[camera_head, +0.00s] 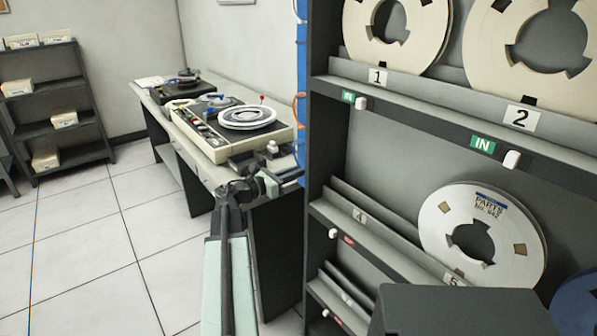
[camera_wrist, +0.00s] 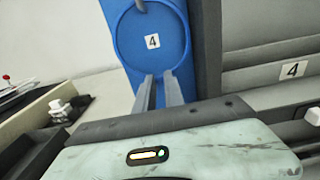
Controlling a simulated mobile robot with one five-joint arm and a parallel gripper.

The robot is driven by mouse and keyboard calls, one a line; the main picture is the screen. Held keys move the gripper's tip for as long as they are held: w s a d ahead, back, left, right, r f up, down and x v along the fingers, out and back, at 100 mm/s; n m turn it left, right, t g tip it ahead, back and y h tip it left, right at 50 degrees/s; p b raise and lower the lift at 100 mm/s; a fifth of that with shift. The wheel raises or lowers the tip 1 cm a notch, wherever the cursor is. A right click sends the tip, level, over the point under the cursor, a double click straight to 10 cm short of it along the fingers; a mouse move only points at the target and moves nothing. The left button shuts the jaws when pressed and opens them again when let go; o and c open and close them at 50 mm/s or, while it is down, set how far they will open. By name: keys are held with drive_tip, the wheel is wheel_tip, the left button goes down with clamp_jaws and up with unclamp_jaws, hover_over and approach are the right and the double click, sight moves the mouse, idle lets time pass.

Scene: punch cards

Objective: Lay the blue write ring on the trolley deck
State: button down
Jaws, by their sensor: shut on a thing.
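The blue write ring (camera_wrist: 118,42) is a thin hoop in the wrist view, lying against a blue board (camera_wrist: 207,40) around a label marked 4. A peg shows at the top of the hoop. My gripper (camera_wrist: 160,77) is shut on the ring's lower edge, with its fingers pointing up at the board. In the head view my gripper (camera_head: 288,180) reaches the side of the rack, beside the board's narrow edge (camera_head: 301,60); the ring cannot be made out there. I cannot identify the trolley deck in either view.
A dark rack (camera_head: 325,150) with numbered shelves and large reels stands on the right. A desk (camera_head: 190,150) with a tape machine (camera_head: 230,125) stands behind my arm. A dark shelf unit (camera_head: 60,110) is at far left. The tiled floor at left is clear.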

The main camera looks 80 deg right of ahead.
drive_tip(key=shift+r, duration=0.15)
drive_tip(key=shift+r+p, duration=0.9)
drive_tip(key=shift+p, duration=0.15)
drive_tip(key=v, duration=1.2)
drive_tip(key=shift+f, duration=0.1)
